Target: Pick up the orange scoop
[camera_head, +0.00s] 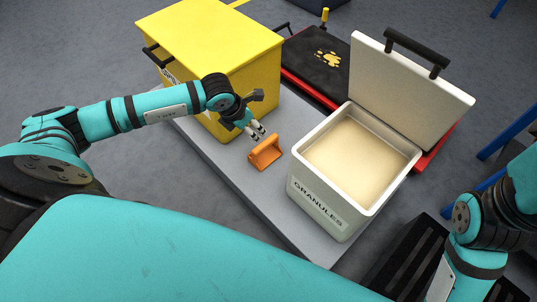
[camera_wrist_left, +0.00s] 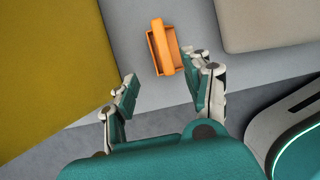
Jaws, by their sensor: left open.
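The orange scoop (camera_head: 265,152) lies on the grey tabletop between the yellow box and the white granules box. My left gripper (camera_head: 257,134) is open and empty, just beside and behind the scoop in the head view. In the left wrist view the scoop (camera_wrist_left: 163,47) lies beyond the fingertips of my left gripper (camera_wrist_left: 163,90), nearer the right finger. I cannot tell from the picture whether a finger touches it. My right arm shows at the right edge of the head view, but its gripper is out of view.
The yellow box (camera_head: 212,45) stands close behind my left gripper. The open white box labelled GRANULES (camera_head: 320,210) holds pale granules, its lid (camera_head: 405,85) raised. A black and red flat case (camera_head: 318,62) lies behind. The grey tabletop (camera_head: 225,165) is bare left of the scoop.

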